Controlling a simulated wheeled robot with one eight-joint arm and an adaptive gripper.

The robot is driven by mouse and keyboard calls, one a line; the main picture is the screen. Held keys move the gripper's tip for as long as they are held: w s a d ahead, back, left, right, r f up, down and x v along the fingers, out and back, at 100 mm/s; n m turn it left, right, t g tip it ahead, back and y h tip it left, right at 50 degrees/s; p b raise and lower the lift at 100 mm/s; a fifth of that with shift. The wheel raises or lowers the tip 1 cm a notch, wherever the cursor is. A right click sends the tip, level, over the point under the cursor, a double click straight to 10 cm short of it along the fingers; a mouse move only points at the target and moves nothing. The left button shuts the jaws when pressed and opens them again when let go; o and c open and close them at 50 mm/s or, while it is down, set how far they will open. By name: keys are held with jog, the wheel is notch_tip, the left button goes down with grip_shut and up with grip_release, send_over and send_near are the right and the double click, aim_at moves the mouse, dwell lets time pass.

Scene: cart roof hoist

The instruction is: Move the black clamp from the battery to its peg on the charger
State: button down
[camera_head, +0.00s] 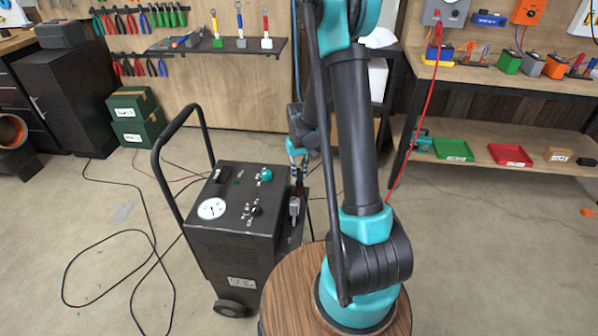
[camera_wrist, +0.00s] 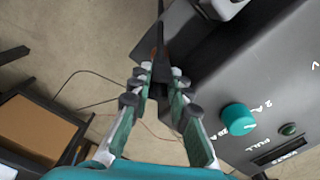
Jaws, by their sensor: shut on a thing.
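My gripper (camera_wrist: 161,80) is shut on the black clamp (camera_wrist: 158,60), a dark shape between the fingertips with a dark length running up from it. Much of the clamp is hidden by the fingers. In the head view my gripper (camera_head: 298,168) is at the right side of the charger (camera_head: 232,235), a dark grey wheeled cart with a gauge and teal knob. The charger's top (camera_wrist: 215,85) lies right of the fingers in the wrist view. A pale grey piece (camera_head: 294,208) is below the gripper at the charger's right side; I cannot tell if it is a peg. I cannot make out the battery.
The charger's tall black handle (camera_head: 158,150) stands at its left. Black cables (camera_head: 120,233) loop on the floor at left. A brown box in a dark frame (camera_wrist: 40,128) is left of the fingers. A workbench (camera_head: 520,85) stands at the right.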

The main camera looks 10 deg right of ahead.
jog(key=shift+f, duration=0.35)
jog(key=c, duration=1.3)
grip_release()
jog(key=shift+c, duration=0.2)
notch_tip(320, 180, up, 12)
jog(key=shift+s, duration=0.1)
jog(key=s+d+m+t, duration=0.1)
jog(key=s+d+t, duration=0.1)
jog(key=s, duration=0.9)
jog(key=s+d+m+t, duration=0.1)
jog(key=s+d+t, duration=0.1)
jog(key=s, duration=0.8)
jog(key=shift+s, duration=0.35)
